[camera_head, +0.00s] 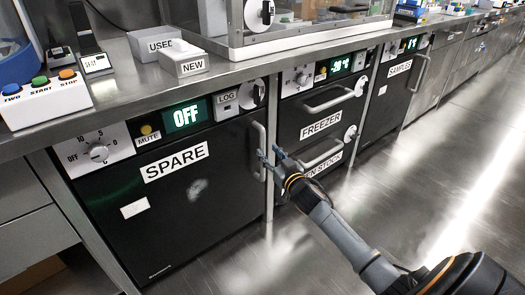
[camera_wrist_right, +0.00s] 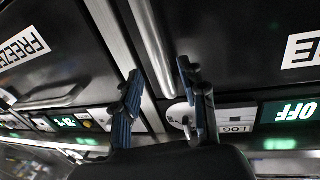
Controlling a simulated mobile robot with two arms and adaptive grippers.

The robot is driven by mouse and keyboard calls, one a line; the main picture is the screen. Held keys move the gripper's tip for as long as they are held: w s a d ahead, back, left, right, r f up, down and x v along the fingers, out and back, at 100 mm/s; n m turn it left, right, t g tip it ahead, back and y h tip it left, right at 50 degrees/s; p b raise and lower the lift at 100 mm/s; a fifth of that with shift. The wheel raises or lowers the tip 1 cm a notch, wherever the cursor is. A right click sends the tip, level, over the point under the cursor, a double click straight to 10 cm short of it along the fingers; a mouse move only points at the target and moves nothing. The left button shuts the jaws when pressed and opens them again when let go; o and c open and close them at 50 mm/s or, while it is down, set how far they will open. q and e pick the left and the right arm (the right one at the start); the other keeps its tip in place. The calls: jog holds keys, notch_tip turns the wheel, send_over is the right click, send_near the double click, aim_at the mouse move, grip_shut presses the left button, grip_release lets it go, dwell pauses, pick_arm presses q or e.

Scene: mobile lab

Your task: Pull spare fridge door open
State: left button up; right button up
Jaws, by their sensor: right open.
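The spare fridge door (camera_head: 205,205) is black, marked SPARE, and looks closed. Its upright metal handle (camera_head: 258,150) is at the door's right edge. My right gripper (camera_head: 269,156) is at the handle, its fingertips pointing at the door. In the right wrist view, which is upside down, my right gripper (camera_wrist_right: 160,85) is open, with one finger on each side of the handle (camera_wrist_right: 150,40). I cannot tell whether either finger touches it. The fridge display (camera_head: 186,116) reads OFF. My left gripper is not in view.
The freezer (camera_head: 300,125), with two drawer handles, stands right of the spare fridge, and the samples fridge (camera_head: 385,105) stands beyond it. Boxes marked USED (camera_head: 152,42) and NEW (camera_head: 183,62) sit on the counter above. The floor (camera_head: 400,190) in front is clear.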

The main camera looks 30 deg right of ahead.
aim_at(264, 147)
jog(key=w, duration=0.1)
jog(key=w+b, duration=0.1)
jog(key=w, duration=0.3)
jog(key=shift+w+d, duration=0.15)
jog(key=shift+d, duration=0.2)
grip_shut()
